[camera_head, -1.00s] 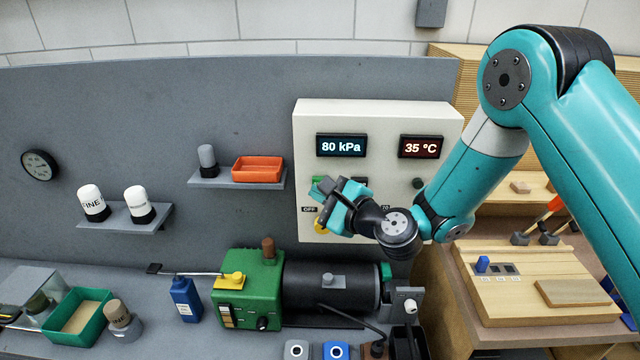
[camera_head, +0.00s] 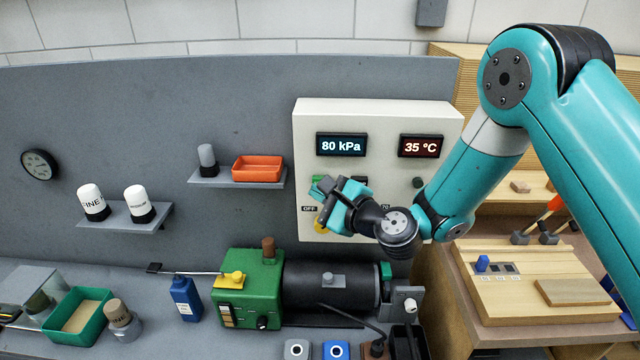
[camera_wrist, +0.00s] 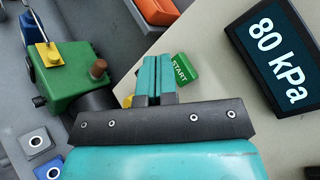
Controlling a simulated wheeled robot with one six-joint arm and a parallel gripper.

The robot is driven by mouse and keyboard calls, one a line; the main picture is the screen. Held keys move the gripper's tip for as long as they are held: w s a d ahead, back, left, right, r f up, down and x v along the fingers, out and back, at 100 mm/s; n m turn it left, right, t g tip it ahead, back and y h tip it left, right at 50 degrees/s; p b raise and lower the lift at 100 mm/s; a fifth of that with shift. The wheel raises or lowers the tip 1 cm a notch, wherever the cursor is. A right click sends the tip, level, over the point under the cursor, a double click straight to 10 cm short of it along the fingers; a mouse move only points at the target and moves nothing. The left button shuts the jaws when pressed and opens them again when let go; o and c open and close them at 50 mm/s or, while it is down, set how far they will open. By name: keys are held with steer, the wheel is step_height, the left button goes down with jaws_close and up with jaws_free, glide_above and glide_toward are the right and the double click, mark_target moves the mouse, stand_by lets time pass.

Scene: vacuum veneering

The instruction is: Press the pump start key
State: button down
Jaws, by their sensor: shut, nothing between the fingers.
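The green start key (camera_wrist: 181,70), marked START, sits on the pale control panel (camera_head: 375,115). In the head view only a green bit of the key (camera_head: 318,183) shows, beside my gripper. My gripper (camera_head: 324,190) is shut and empty in front of the panel. In the wrist view the closed fingers (camera_wrist: 156,62) point at the panel, with the key just right of their tips. I cannot tell whether the fingertips touch the panel or the key. The pressure display (camera_head: 341,145) reads 80 kPa, and it also shows in the wrist view (camera_wrist: 278,55).
A 35 °C display (camera_head: 420,146) is at the panel's right. A yellow knob (camera_head: 320,226) is partly hidden below my gripper. The green pump (camera_head: 245,290) with its black motor stands below the panel. A shelf with an orange tray (camera_head: 258,169) is at left.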

steer(key=shift+w, duration=0.15)
stand_by(0.5)
steer(key=shift+w+p, duration=0.3)
steer(key=shift+p, duration=0.05)
steer(key=shift+w+p, duration=0.35)
steer(key=shift+w, duration=0.15)
stand_by(0.6)
steer(key=shift+s+b, duration=0.7)
steer(key=shift+s, duration=0.25)
steer(key=s+b, duration=0.4)
steer(key=s, duration=0.2)
